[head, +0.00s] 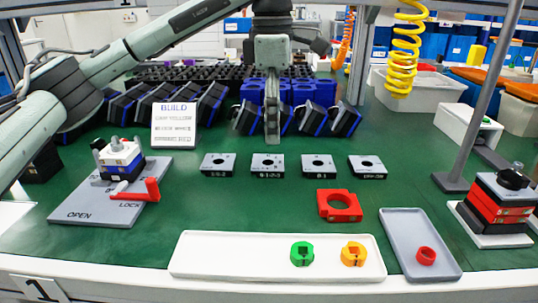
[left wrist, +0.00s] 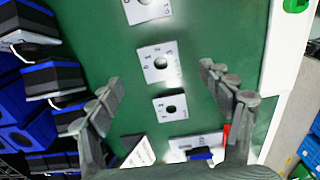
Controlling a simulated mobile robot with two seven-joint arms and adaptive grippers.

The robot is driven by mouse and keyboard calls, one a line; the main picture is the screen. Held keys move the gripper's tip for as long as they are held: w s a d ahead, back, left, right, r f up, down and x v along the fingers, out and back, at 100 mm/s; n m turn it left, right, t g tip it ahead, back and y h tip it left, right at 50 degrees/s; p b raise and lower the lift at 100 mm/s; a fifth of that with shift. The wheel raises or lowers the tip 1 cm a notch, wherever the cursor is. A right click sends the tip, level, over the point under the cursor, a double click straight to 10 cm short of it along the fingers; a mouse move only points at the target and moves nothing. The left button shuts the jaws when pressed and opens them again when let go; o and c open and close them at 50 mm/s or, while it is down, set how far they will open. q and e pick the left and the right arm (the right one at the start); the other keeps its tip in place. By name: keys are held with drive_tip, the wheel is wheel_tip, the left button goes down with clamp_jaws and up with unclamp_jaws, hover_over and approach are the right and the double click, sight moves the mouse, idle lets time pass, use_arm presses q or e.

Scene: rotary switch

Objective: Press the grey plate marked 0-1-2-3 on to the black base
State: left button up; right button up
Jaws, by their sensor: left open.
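Four grey square plates with round holes sit on black blocks in a row on the green table. The plate marked 0-1-2-3 (head: 267,161) is second from the left; it also shows in the left wrist view (left wrist: 158,62). My left gripper (head: 274,133) hangs above and behind it in the head view, open and empty. In the left wrist view its fingertips (left wrist: 160,74) are spread on either side of that plate, apart from it. A stack of black, blue and white parts (head: 121,160) stands on the OPEN/LOCK fixture at left; I cannot clearly separate a black base in it. My right gripper is out of view.
The grey fixture board (head: 90,205) carries a red lever (head: 140,190) by LOCK. A BUILD sign (head: 175,125) stands behind.

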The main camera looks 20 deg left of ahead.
sight(268, 155)
use_arm(q)
drive_tip(key=f, duration=0.2)
drive_tip(key=shift+s+a+f, duration=0.15)
drive_tip(key=shift+a+f, duration=0.2)
drive_tip(key=shift+f, duration=0.05)
drive_tip(key=f, duration=0.3)
drive_tip(key=shift+a+f, duration=0.2)
drive_tip(key=shift+f, duration=0.6)
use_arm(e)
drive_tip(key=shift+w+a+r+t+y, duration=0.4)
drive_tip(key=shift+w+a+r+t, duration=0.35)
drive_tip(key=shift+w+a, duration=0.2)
use_arm(q)
drive_tip(key=shift+c, duration=0.3)
drive_tip(key=c, duration=1.1)
drive_tip(key=shift+o, duration=0.2)
drive_tip(key=shift+r, duration=0.15)
